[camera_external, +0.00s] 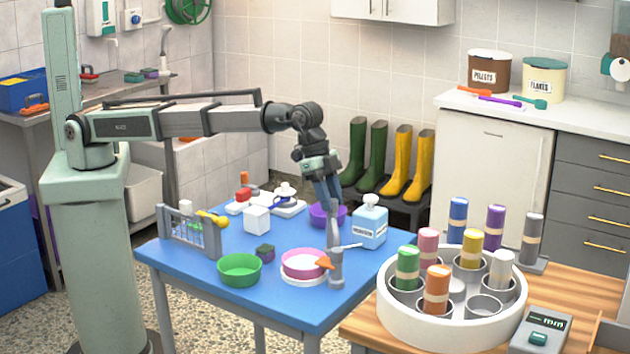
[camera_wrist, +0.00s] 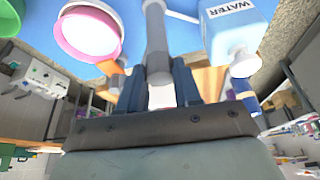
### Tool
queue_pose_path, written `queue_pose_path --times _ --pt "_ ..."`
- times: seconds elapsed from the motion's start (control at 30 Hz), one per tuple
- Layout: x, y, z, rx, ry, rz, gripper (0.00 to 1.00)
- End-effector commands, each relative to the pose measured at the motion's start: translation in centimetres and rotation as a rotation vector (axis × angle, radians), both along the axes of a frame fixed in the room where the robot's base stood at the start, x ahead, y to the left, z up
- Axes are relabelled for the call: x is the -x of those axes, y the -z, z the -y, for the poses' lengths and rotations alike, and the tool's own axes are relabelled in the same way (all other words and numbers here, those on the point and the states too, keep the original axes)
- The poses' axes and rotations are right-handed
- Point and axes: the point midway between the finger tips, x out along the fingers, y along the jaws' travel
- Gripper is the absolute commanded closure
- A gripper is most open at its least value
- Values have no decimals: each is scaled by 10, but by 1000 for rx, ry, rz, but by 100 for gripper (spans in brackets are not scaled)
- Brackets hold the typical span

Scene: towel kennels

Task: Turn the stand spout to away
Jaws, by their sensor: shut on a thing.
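The stand (camera_external: 337,273) is a short grey post near the front right corner of the blue table. Its orange spout (camera_external: 325,262) points left, toward the pink bowl (camera_external: 303,265). A thin light rod (camera_external: 350,245) reaches right, toward the WATER bottle (camera_external: 369,227). In the wrist view, my fingers (camera_wrist: 157,80) lie on both sides of the grey post (camera_wrist: 156,35). The orange part (camera_wrist: 113,75) shows left of them. The exact contact is partly hidden.
A green bowl (camera_external: 239,269), a purple bowl (camera_external: 327,214), a white cube (camera_external: 256,219) and a small dark cube (camera_external: 265,253) stand on the blue table (camera_external: 200,258). A round white carousel (camera_external: 440,331) with several coloured tubes stands to the right on a wooden counter.

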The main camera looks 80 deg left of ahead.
Motion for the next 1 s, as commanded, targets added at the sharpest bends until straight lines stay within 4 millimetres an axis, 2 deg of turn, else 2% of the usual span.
queue_pose_path --times 0.6,1.0 --pt "2 0 4 -1 -578 1 100" --pt "2 0 5 -1 -845 0 100"
